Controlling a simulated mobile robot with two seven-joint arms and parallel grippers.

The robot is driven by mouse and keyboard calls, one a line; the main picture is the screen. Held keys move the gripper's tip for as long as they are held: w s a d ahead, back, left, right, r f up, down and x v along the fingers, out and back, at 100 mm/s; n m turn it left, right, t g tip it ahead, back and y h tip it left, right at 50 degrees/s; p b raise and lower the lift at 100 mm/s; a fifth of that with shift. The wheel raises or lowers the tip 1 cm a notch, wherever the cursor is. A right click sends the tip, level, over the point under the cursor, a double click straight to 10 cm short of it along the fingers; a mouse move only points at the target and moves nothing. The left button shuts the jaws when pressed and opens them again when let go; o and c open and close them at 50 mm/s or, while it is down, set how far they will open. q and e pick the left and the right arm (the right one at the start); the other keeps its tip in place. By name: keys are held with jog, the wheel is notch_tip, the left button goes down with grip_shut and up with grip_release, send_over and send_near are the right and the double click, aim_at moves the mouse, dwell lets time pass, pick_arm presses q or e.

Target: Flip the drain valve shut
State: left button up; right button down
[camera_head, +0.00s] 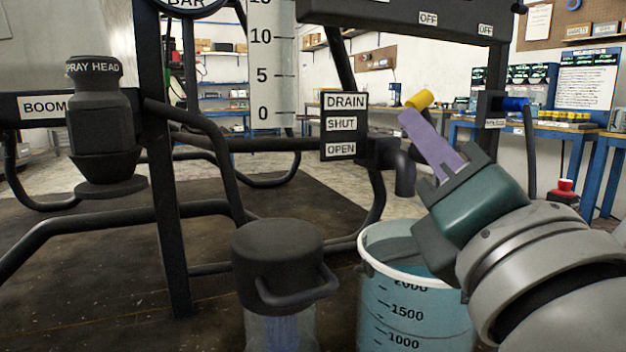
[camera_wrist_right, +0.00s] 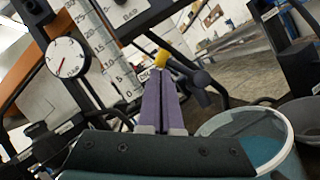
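The drain valve (camera_head: 380,153) is a dark fitting with a downturned spout, right of a plate (camera_head: 334,112) marked DRAIN, SHUT and OPEN. A yellow handle tip (camera_head: 420,99) shows above and right of the valve, about level with the word DRAIN; its link to the valve is hidden. My right gripper (camera_head: 408,118) comes in from the lower right, its purple fingers pointing up and left, just below the yellow tip. In the wrist view the fingers (camera_wrist_right: 160,80) lie together, with the yellow tip (camera_wrist_right: 160,58) just beyond their ends. I cannot tell whether they touch. My left gripper is out of view.
A graduated bucket (camera_head: 375,262) with a white rim and bluish liquid stands under the spout and my right gripper. A dark-capped container (camera_head: 277,245) stands left of it. Black frame tubes (camera_head: 180,240) cross the left side. A blue lever (camera_head: 517,103) is at right.

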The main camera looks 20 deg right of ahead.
jog(key=m, duration=0.1)
jog(key=r+m+g+h+p, duration=0.1)
jog(key=m, duration=0.1)
jog(key=d+m+p, duration=0.1)
jog(key=shift+r+m+g+h, duration=0.35)
jog(key=shift+m+g+h, duration=0.05)
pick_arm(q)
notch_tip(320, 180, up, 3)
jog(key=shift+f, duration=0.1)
pick_arm(e)
jog(key=shift+d+r, duration=0.1)
jog(key=shift+d, duration=0.1)
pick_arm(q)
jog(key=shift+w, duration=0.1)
pick_arm(e)
jog(key=shift+w+d+r, duration=0.1)
jog(key=shift+d, duration=0.05)
